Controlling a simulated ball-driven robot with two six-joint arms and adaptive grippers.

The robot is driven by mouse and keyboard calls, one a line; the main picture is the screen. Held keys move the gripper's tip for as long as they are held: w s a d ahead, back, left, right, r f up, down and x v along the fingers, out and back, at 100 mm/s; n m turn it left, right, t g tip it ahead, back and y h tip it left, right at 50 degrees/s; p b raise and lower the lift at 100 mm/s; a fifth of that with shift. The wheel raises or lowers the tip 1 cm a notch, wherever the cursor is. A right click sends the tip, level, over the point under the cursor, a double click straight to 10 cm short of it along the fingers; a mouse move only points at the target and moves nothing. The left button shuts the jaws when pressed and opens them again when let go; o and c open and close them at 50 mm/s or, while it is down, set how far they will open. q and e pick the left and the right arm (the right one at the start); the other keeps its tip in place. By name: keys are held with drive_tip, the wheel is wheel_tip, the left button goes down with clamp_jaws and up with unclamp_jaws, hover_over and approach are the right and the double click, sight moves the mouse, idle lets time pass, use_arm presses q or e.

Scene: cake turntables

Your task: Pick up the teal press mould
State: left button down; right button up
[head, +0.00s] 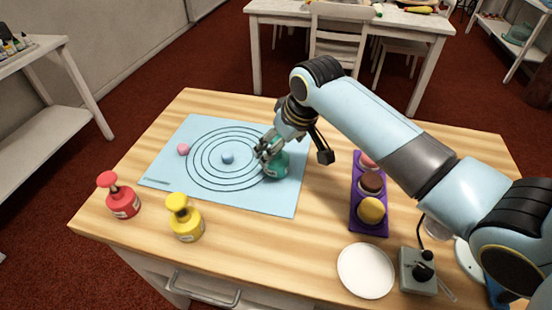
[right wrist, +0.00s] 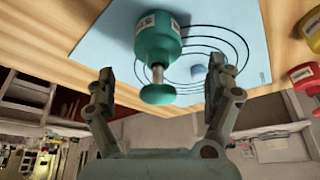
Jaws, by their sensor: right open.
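The teal press mould (head: 278,165) stands on the blue mat (head: 210,203) near the right side of its printed rings, partly hidden by my right gripper (head: 264,153) in the head view. In the right wrist view the teal press mould (right wrist: 158,50) shows its wide body, metal stem and round knob. The knob lies between the two spread fingers of my right gripper (right wrist: 160,85), with a gap on each side. The gripper is open and holds nothing. My left gripper is not in view.
A red press mould (head: 121,201) and a yellow press mould (head: 185,221) stand at the left front. Pink (head: 183,149) and blue (head: 228,158) balls lie on the mat. A purple tray (head: 367,218), a white plate (head: 365,271) and a grey device (head: 417,272) are at the right.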

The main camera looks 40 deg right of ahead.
drive_tip(key=x, duration=0.5)
drive_tip(key=shift+w+d+f, duration=0.1)
drive_tip(key=shift+w+d, duration=0.05)
drive_tip(key=shift+w+f, duration=0.1)
drive_tip(key=shift+f, duration=0.15)
drive_tip(key=shift+c, duration=1.5)
drive_tip(key=c, duration=0.9)
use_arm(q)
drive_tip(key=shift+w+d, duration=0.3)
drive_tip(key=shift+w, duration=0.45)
use_arm(e)
drive_tip(key=shift+c, duration=0.8)
drive_tip(key=shift+r, duration=0.15)
